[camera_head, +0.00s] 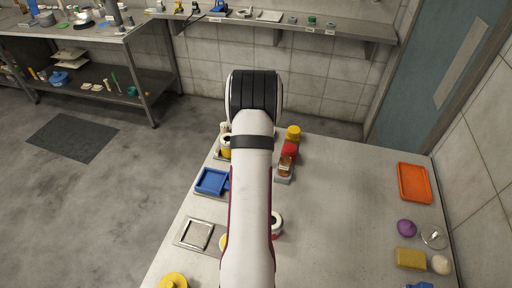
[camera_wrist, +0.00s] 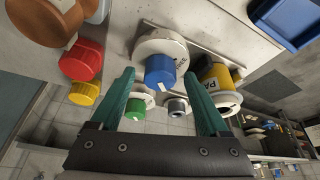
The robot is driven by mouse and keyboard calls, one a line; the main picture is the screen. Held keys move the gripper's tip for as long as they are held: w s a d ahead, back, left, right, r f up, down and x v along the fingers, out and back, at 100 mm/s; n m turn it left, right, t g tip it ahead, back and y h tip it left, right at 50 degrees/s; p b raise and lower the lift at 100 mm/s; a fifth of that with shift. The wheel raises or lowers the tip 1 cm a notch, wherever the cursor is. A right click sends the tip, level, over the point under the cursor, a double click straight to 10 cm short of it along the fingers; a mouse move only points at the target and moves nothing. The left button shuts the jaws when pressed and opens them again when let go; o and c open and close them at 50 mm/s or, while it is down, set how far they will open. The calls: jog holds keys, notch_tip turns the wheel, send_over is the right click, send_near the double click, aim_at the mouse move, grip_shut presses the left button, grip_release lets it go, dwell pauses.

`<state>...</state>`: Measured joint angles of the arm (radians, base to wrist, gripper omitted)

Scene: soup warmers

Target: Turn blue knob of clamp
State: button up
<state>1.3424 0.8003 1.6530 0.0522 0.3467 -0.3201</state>
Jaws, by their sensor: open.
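The blue knob (camera_wrist: 160,71) shows in the wrist view, on a pale round body (camera_wrist: 158,42) that I take for the clamp. My gripper (camera_wrist: 158,74) is open, with one teal finger on each side of the blue knob in the picture. Gaps show between the knob and both fingers, and I cannot tell how far the knob lies beyond the tips. In the head view, my arm hides the gripper and the blue knob.
A yellow can (camera_wrist: 222,76) stands close beside the right finger. Green (camera_wrist: 138,106), red (camera_wrist: 82,61) and yellow (camera_wrist: 84,93) knobs or caps are near. A blue tray (camera_head: 212,182) lies at the table's left; an orange tray (camera_head: 414,183) lies right. The table's middle is clear.

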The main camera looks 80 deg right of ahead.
grip_shut()
dwell(0.3)
jog(key=shift+m, duration=0.3)
grip_release()
jog(key=v, duration=1.6)
jog(key=shift+w, duration=0.15)
